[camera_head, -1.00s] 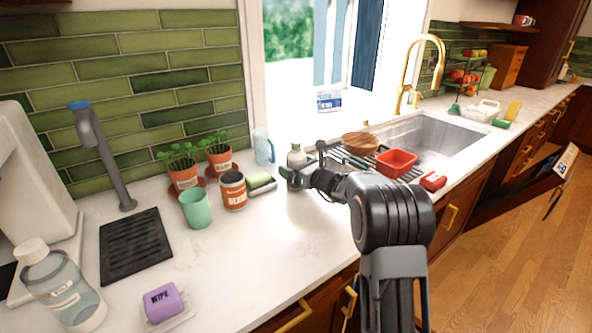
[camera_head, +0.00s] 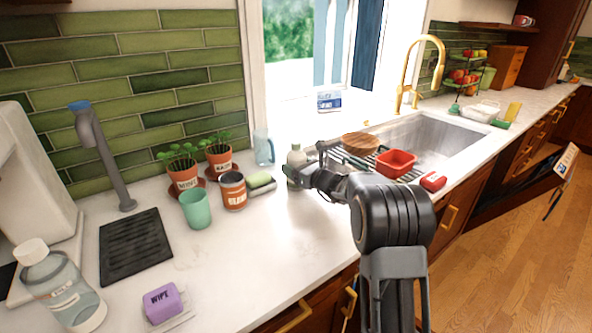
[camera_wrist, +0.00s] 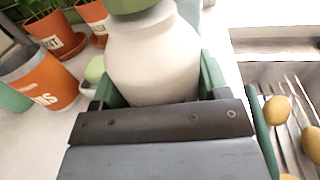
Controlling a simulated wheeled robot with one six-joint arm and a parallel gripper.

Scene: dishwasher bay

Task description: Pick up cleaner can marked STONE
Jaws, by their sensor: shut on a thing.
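A pale, whitish can with a grey-green cap (camera_head: 296,157) stands upright on the counter beside the drying rack. No marking on it can be read. My gripper (camera_head: 303,178) is at the can's body, low near the counter. In the wrist view the can (camera_wrist: 152,62) fills the space between the green-padded fingers of my gripper (camera_wrist: 158,88), which are shut on it from both sides. The can's lower part is hidden behind the gripper, and its cap is cut off by the top edge of the wrist view.
Left of the can are a sponge (camera_head: 261,181), an orange tin (camera_head: 232,192), a teal cup (camera_head: 195,210) and two potted plants. A clear jug (camera_head: 264,148) stands behind. Right are a wooden bowl (camera_head: 361,143), a red bowl (camera_head: 396,163) and the sink (camera_head: 440,135). The front counter is mostly clear.

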